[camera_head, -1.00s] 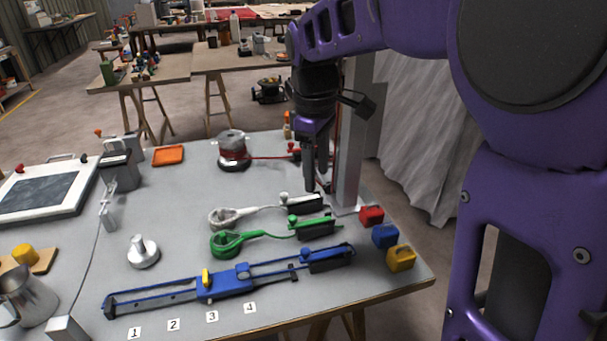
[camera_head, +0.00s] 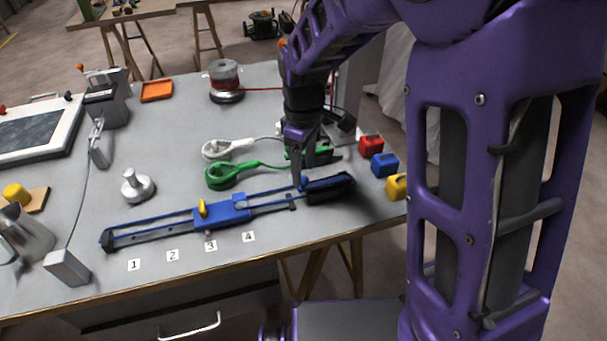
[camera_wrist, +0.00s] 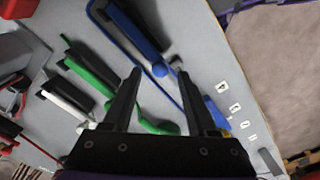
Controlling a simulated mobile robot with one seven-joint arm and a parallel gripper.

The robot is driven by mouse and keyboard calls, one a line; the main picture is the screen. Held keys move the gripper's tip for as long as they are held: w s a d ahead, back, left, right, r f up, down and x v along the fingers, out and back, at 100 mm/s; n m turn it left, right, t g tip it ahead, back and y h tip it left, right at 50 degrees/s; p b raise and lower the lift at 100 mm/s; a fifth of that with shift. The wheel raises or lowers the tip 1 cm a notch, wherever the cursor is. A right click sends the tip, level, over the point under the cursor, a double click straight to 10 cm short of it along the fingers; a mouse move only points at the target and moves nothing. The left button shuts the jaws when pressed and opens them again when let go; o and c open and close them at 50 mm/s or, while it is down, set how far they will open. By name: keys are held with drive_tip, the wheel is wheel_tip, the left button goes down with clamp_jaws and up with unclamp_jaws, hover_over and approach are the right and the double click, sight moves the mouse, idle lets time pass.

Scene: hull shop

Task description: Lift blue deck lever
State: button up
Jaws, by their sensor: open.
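The blue deck lever (camera_head: 329,188) is a dark-based fitting with a blue bar and a small blue ball knob, lying near the right front of the grey table. In the wrist view the lever (camera_wrist: 140,33) runs from the top, with its knob between the two fingertips in the picture. My gripper (camera_head: 298,181) points down at the lever's left end, fingers open. In the wrist view my gripper (camera_wrist: 158,72) shows both fingers apart and nothing held. Whether the fingers touch the knob I cannot tell.
A green lever (camera_head: 326,156) with coiled green line (camera_head: 222,175) lies just behind, with white line (camera_head: 217,149) beyond. A blue slider with a yellow tab (camera_head: 221,209) sits on the track to the left. Red (camera_head: 370,144), blue (camera_head: 384,164) and yellow (camera_head: 397,186) blocks stand right.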

drive_tip(key=shift+f, duration=1.25)
clamp_jaws()
idle(0.5)
